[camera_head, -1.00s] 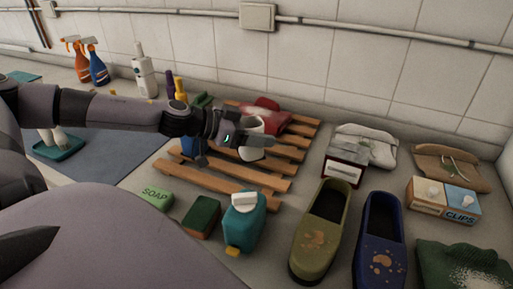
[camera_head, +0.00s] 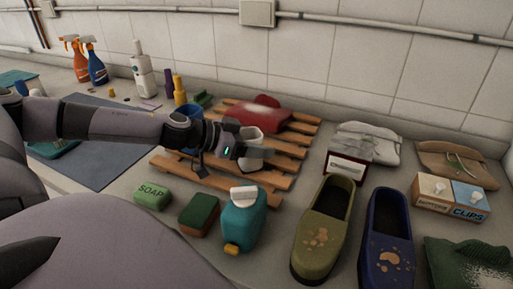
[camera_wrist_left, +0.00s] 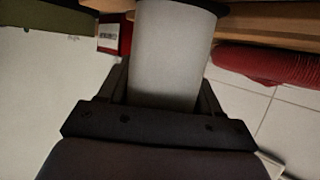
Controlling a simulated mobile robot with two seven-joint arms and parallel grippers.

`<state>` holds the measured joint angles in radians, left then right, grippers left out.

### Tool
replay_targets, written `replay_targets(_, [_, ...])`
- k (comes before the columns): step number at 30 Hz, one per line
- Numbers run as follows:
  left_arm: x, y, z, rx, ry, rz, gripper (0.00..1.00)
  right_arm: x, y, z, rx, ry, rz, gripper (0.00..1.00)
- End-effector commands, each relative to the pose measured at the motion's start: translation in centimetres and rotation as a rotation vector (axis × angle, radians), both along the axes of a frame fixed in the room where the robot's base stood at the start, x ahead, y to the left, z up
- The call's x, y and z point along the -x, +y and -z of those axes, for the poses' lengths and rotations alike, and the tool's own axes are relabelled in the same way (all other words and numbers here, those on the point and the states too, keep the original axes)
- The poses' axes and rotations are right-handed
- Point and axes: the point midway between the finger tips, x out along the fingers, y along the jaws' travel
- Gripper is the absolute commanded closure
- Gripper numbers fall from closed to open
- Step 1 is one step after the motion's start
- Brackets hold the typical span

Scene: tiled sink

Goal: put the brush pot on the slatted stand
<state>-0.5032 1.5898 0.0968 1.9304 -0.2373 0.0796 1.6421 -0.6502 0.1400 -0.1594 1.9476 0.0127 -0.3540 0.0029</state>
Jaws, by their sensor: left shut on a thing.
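The brush pot is a plain white cylinder (camera_head: 251,136), held over the slatted stand (camera_head: 283,181), a pallet of light brown wooden slats in the middle of the head view. My left gripper (camera_head: 243,149) is shut on the pot from its left side. In the left wrist view the pot's pale wall (camera_wrist_left: 172,55) stands between the fingers of the gripper (camera_wrist_left: 168,92). The gripper hides part of the pot, and I cannot tell whether its base touches the slats. My right gripper is not in view.
A red bundle (camera_head: 262,116) lies on the stand's back part. A blue cup (camera_head: 188,111) is at its left. A teal bottle (camera_head: 241,220), sponge (camera_head: 200,214) and soap (camera_head: 153,194) are in front. A red-and-white box (camera_head: 348,163) and shoes (camera_head: 324,230) are at right.

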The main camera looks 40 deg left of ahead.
Motion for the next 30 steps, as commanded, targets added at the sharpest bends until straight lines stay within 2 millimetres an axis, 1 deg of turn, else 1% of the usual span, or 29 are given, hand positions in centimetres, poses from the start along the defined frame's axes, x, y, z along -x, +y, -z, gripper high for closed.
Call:
replay_targets(6, [0.0,0.0,-0.1,0.0,-0.001,0.0,0.72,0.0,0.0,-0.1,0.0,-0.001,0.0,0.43])
replay_targets(11, [0.0,0.0,0.4,-0.001,-0.003,0.001,0.72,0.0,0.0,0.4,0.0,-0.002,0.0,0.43])
replay_targets(12, [0.0,0.0,0.2,-0.002,-0.001,0.001,0.23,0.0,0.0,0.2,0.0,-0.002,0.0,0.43])
replay_targets(13, [0.0,0.0,0.2,-0.001,0.0,0.0,0.13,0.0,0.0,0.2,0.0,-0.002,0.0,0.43])
replay_targets(14, [0.0,0.0,0.2,-0.001,0.0,0.0,0.1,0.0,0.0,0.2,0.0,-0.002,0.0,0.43])
replay_targets(23, [0.0,0.0,0.1,-0.001,0.0,0.0,0.1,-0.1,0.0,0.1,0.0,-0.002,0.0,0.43])
replay_targets(27, [0.0,0.1,-0.5,0.001,0.0,0.0,0.1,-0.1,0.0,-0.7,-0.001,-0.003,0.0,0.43])
replay_targets(30, [0.1,0.3,-1.1,0.0,0.0,0.001,0.1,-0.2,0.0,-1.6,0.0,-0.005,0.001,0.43])
